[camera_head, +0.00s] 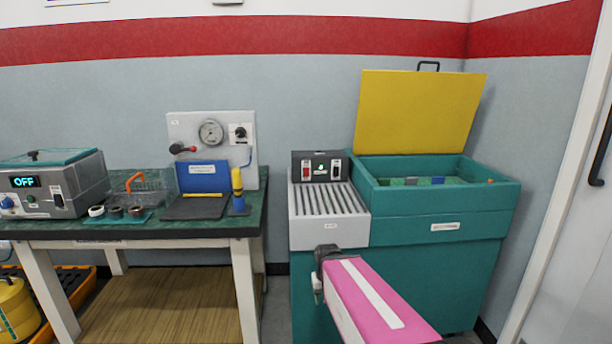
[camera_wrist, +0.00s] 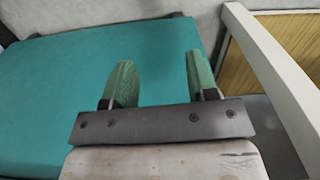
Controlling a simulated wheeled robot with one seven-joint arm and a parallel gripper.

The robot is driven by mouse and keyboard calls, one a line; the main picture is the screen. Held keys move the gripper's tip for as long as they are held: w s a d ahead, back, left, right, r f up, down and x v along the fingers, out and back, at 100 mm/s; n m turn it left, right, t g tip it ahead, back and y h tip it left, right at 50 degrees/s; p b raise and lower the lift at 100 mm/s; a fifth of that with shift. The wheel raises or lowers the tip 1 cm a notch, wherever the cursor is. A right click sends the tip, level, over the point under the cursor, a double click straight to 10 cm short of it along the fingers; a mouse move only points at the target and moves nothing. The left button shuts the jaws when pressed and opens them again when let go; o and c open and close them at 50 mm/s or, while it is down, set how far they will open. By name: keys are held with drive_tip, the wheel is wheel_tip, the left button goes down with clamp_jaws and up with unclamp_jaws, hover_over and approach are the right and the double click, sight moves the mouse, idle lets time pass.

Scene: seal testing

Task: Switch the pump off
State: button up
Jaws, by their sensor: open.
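A dark control box (camera_head: 321,166) stands at the back of the grey slatted ledge on a teal tank unit (camera_head: 443,236). It has a red rocker switch (camera_head: 306,171), a pale rocker switch (camera_head: 336,169) and a small green light between them. Which switch is the pump's cannot be read, and the rocker positions are too small to tell. My gripper (camera_head: 318,284) hangs in front of the teal cabinet, below the ledge and well below the box. In the wrist view its two green fingers (camera_wrist: 161,82) are apart with nothing between them, in front of a teal surface.
The tank's yellow lid (camera_head: 419,112) stands open. To the left, a table (camera_head: 146,230) holds a bath reading OFF (camera_head: 50,183), a wire basket (camera_head: 140,188) and a gauge panel (camera_head: 212,140) with a red lever and a knob. A white table leg (camera_head: 244,290) is close left of my gripper.

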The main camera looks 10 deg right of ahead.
clamp_jaws()
idle(1.5)
